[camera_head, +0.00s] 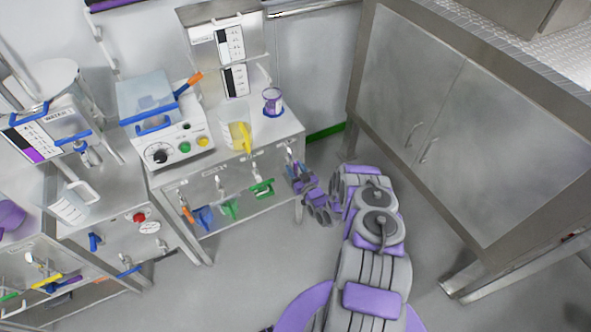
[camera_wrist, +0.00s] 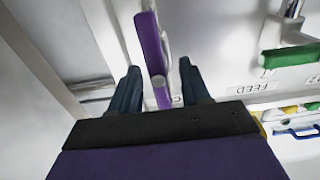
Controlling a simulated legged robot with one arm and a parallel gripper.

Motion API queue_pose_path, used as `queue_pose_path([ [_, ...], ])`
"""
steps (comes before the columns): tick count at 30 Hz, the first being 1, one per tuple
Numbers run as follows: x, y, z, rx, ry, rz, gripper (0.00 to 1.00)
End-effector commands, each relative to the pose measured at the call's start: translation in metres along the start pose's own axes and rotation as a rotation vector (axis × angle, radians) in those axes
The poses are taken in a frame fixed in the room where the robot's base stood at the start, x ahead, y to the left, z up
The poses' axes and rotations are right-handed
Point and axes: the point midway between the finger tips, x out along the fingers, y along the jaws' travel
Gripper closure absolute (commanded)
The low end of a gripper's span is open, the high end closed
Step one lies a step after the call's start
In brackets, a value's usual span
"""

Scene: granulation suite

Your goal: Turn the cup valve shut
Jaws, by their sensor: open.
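A purple valve handle (camera_wrist: 152,58) runs lengthwise up the wrist view, next to a partly hidden label showing a "C". It looks like the cup valve's lever. My gripper (camera_wrist: 160,82) is open, with one dark finger on each side of the handle; I see gaps on both sides and no clear contact. In the head view my gripper (camera_head: 300,180) is at the right end of the bench front and covers most of this valve. A purple-marked cup (camera_head: 272,101) stands on the bench above it.
A green-handled valve (camera_wrist: 290,56) labelled FEED is beside the purple one. Blue (camera_head: 203,217) and other green handles sit further left. A yellow-handled jug (camera_head: 236,132) stands on the bench. A steel cabinet (camera_head: 440,130) stands to the right, with open floor in front.

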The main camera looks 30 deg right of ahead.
Motion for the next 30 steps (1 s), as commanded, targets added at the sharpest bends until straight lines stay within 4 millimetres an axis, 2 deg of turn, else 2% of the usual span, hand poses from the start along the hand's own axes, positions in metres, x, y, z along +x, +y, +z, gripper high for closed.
queue_pose_path([
  [2, -0.0001, 0.0002, -0.0001, 0.0, 0.0, 0.0, 0.54],
  [16, -0.0002, 0.0005, -0.0001, 0.0, 0.001, 0.0, 0.99],
  [30, -0.0005, 0.0021, 0.0, 0.067, 0.0, 0.002, 1.0],
])
